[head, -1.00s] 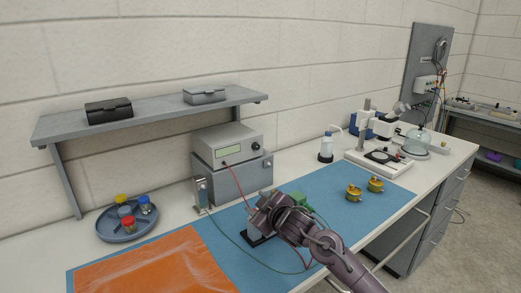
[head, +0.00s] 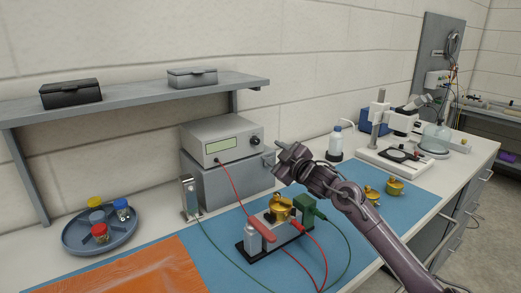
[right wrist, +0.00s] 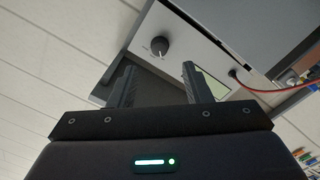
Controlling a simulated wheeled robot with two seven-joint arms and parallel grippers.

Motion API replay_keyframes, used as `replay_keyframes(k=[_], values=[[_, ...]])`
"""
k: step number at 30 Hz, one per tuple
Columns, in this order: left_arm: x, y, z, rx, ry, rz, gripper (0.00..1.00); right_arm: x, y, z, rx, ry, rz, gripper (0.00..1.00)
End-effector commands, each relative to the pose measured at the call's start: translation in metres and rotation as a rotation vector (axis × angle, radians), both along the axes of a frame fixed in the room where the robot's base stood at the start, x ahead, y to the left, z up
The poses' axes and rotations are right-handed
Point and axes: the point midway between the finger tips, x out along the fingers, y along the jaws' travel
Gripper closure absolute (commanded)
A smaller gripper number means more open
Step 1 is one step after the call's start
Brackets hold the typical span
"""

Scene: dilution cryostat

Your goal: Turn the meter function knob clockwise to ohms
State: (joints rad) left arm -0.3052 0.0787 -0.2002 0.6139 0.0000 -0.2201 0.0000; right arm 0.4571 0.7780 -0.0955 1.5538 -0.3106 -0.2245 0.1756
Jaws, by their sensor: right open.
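The meter (head: 222,143) is a light grey box with a greenish display, standing on a grey cabinet. Its round dark function knob (head: 255,140) is on the right of the front face. In the right wrist view the knob (right wrist: 159,46) shows clear, with a pale pointer mark; its setting is too small to read. My right gripper (head: 283,158) is just right of the meter front in the head view. In the right wrist view the open, empty fingers (right wrist: 157,76) point towards the knob, which appears between and beyond the tips, apart from them. My left gripper is not in view.
A red lead (head: 233,185) runs from the meter to a small board (head: 262,240) with a brass part and clips. Brass pieces (head: 394,187) lie on the blue mat (head: 335,262). A shelf (head: 140,100) hangs left above. A round tray (head: 75,240) holds jars.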

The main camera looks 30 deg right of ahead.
Motion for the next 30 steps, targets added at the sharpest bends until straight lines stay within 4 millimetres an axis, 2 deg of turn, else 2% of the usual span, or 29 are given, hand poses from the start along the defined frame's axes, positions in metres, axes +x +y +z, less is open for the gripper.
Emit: replay_keyframes(k=[5, 12, 18, 30], values=[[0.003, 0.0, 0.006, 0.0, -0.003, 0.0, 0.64, 0.015, 0.001, 0.004, 0.004, -0.003, 0.0, 0.56], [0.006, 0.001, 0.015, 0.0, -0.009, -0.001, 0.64, 0.052, 0.006, 0.004, 0.003, -0.003, 0.001, 0.56], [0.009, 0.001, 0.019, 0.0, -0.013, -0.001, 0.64, 0.071, 0.008, 0.002, 0.003, -0.001, 0.001, 0.56], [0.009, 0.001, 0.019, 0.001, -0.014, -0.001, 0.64, 0.077, 0.009, 0.0, 0.0, -0.001, 0.001, 0.56]])
